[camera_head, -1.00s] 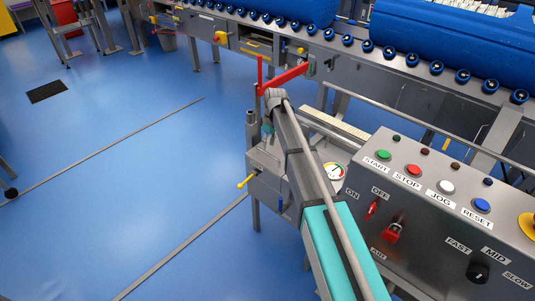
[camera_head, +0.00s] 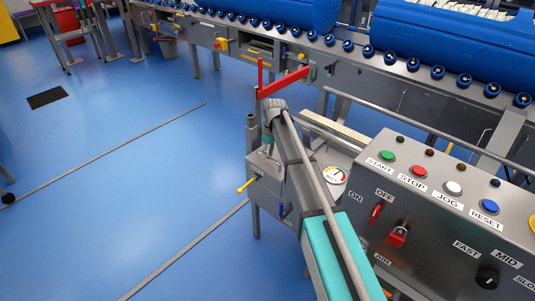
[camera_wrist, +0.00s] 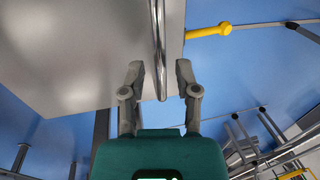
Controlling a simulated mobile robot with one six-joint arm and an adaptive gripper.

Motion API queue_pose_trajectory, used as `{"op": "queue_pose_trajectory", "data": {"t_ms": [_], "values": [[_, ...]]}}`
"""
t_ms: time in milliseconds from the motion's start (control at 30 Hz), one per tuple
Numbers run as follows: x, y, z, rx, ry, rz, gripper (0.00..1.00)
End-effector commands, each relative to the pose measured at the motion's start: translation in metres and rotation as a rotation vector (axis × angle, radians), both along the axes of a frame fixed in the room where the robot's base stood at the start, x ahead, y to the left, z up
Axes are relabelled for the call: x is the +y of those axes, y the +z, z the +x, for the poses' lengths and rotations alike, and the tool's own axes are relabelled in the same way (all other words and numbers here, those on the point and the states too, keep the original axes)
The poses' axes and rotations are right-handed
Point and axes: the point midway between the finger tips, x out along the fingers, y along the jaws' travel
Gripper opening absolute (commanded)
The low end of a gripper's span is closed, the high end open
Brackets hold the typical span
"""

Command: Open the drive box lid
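A shiny metal bar (camera_wrist: 158,45) runs down over the panel's right part. My gripper (camera_wrist: 160,68) is open, one finger on each side of the bar, with gaps showing. Whether the bar is at finger depth I cannot tell. In the head view my arm hides part of the box.
A control panel (camera_head: 440,235) with coloured buttons stands right of my arm. A red bracket (camera_head: 284,83) rises behind my wrist. A roller conveyor (camera_head: 400,72) carrying blue tubs (camera_head: 450,40) runs along the back. The blue floor at left is mostly open.

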Motion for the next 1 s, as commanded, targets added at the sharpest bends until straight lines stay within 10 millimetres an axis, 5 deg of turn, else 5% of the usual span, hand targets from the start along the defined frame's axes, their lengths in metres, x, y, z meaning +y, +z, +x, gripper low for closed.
{"op": "queue_pose_trajectory", "data": {"t_ms": [167, 667, 1000], "values": [[0.0, 0.0, 0.0, 0.0, 0.0, 0.0, 0.0], [-0.002, 0.004, 0.001, -0.001, -0.001, -0.001, 0.0], [-0.008, 0.027, 0.009, -0.001, -0.003, -0.002, 0.0]]}}
